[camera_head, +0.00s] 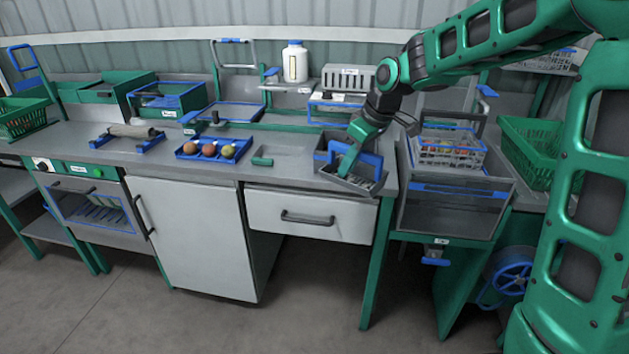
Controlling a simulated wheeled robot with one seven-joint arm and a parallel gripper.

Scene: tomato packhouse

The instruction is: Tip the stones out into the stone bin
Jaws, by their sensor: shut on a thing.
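My gripper (347,170) is at the front edge of the counter, right of centre. It is shut on a grey tray (370,187) with a blue upright part (371,160). The tray looks tilted and sits at or just over the counter's edge; I cannot tell whether it touches the counter. Its contents are too small and too hidden by the gripper to make out as stones. A dark grey open box (321,154) stands just behind and left of the tray, partly covered by it. I cannot tell whether this box is the stone bin.
A blue tray of round fruit (240,143) and a small green block (262,162) lie left on the counter (290,175). A grey crate of small items (462,160) stands right, above a grey open-fronted container (455,215). A white jar (295,62) stands behind.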

